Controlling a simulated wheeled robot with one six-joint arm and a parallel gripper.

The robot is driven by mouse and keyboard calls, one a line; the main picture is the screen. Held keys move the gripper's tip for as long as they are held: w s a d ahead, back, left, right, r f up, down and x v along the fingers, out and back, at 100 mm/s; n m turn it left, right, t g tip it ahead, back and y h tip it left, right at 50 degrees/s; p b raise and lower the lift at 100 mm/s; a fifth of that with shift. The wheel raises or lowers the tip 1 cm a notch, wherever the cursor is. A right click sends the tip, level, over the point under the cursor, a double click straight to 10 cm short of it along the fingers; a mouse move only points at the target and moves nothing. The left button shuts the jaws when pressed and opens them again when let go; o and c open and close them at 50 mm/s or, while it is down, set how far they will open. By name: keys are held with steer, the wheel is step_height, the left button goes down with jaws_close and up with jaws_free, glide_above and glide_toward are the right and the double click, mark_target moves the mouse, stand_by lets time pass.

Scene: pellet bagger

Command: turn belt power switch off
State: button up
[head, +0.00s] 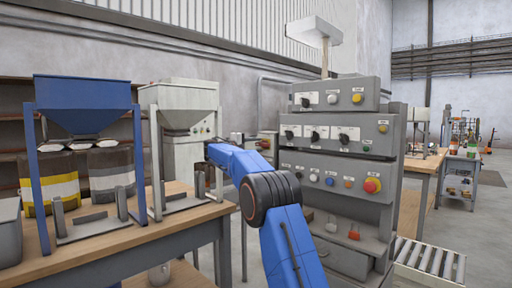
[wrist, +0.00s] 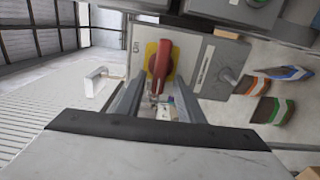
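In the wrist view a red rotary switch handle (wrist: 160,66) sits on a yellow plate on a grey box (wrist: 210,62). The word ON shows sideways beside the plate, and a small text label is too blurred to read. My gripper (wrist: 157,88) is open, with one finger on each side of the handle's near end. I cannot tell whether either finger touches it. In the head view I cannot make out the switch handle or my fingertips; my blue arm reaches left across that area.
A grey control console (head: 340,165) with several knobs and a red button stands right of my arm. A wooden bench (head: 110,240) with a blue hopper (head: 82,105) stands at left. A roller conveyor (head: 430,262) is at lower right. Several coloured-banded containers (wrist: 275,110) show in the wrist view.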

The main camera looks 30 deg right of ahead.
steer(key=v, duration=1.7)
steer(key=shift+a, duration=0.2)
steer(key=shift+s, duration=0.1)
